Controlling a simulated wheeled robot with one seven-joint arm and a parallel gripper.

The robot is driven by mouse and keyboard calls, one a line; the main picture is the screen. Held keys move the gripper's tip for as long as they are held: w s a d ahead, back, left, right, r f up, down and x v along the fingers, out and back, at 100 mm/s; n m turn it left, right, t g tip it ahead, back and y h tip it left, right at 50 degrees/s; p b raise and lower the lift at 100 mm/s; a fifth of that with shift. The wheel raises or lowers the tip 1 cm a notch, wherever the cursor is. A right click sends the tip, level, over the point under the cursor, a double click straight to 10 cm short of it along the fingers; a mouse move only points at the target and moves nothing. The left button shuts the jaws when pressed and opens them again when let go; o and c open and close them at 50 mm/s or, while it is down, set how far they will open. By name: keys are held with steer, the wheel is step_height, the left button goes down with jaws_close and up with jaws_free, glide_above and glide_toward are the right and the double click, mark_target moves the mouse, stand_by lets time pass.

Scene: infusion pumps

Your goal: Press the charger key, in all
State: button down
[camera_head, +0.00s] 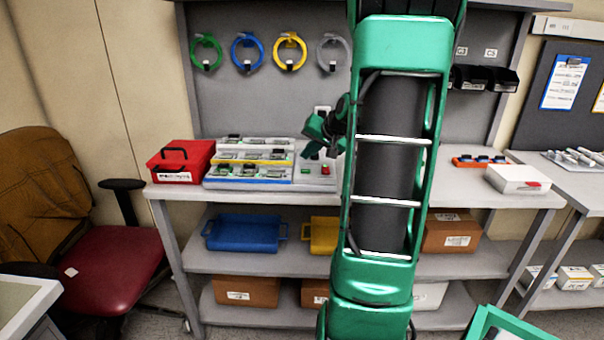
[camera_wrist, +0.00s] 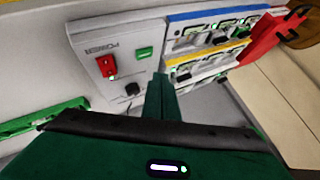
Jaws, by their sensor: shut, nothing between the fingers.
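A pale charger box labelled POWER stands on the bench beside the tiered rack; it shows in the head view (camera_head: 315,181) and the wrist view (camera_wrist: 91,42). Its face carries a red rocker switch (camera_wrist: 106,67), a green key (camera_wrist: 144,53) and a black knob (camera_wrist: 132,88). My gripper (camera_wrist: 160,78) is shut and empty, its fingertips in front of the box face, just below and right of the green key in the wrist view. I cannot tell whether they touch the face. In the head view my gripper (camera_head: 312,150) is small, above the box and partly behind my arm.
The tiered rack (camera_head: 250,158) with small devices stands directly left of the box, and a red case (camera_head: 180,162) stands further left. My arm hides the bench middle. A white box (camera_head: 516,179) and a red-orange holder (camera_head: 480,161) sit at right. A chair (camera_head: 105,265) stands left.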

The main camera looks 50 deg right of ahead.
steer(key=shift+f, duration=1.25)
steer(key=shift+f, duration=0.75)
stand_by(1.8)
stand_by(0.4)
steer(key=shift+r, duration=0.8)
steer(key=shift+r, duration=2.5)
